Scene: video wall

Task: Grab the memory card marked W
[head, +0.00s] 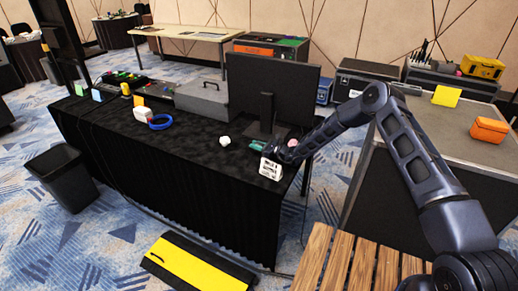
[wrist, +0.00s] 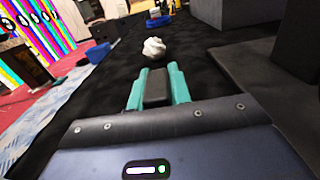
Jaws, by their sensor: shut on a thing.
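My gripper (wrist: 156,84) has teal fingers, shut on a small dark grey block, the memory card (wrist: 157,90). No letter shows on it from this angle, so I cannot tell its marking. In the head view my gripper (head: 258,146) is low over the right end of the black-draped table (head: 180,150), between the monitor and a white label card. The held card cannot be made out there.
A crumpled white lump (head: 224,141) lies on the table, ahead of my fingers in the wrist view. The monitor (head: 272,90) stands behind my gripper. A grey case (head: 203,97) is further left.

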